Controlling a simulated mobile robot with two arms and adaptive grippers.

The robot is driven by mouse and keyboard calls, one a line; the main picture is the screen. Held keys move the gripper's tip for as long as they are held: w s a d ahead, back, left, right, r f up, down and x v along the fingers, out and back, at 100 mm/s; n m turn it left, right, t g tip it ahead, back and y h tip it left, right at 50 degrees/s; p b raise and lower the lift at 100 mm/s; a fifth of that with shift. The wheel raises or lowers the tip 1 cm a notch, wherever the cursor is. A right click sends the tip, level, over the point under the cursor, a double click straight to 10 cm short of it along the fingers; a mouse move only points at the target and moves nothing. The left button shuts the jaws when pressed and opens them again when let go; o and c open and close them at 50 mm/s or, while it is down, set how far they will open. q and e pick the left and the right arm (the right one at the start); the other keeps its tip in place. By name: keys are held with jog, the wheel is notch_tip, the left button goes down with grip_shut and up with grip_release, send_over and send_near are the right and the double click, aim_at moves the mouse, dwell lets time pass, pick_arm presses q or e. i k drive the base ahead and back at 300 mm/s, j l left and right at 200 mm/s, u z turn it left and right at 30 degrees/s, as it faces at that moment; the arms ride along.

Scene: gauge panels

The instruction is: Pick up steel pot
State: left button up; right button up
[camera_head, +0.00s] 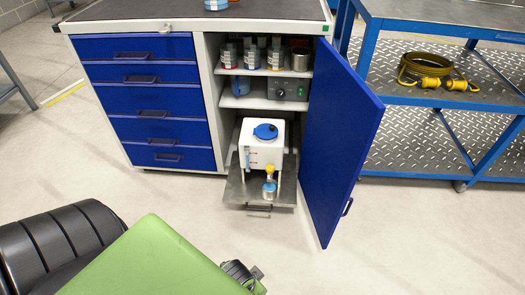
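A grey metal cylinder that looks like the steel pot (300,59) stands upright on the top shelf of the open cabinet, at the right end. It is right of a group of small labelled jars (252,56). Neither of my grippers shows clearly in the head view. Nothing is seen touching the pot.
The blue cabinet door (343,140) stands open on the right. A white tank with a blue lid (261,148) sits on a pulled-out tray (235,190) below. A grey box (287,90) is on the middle shelf. A blue cart (410,97) holds a yellow cable (427,67). Floor in front is clear.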

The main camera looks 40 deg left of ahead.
aim_at(269, 189)
jog(key=i+j+u, duration=0.15)
jog(key=u, duration=0.9)
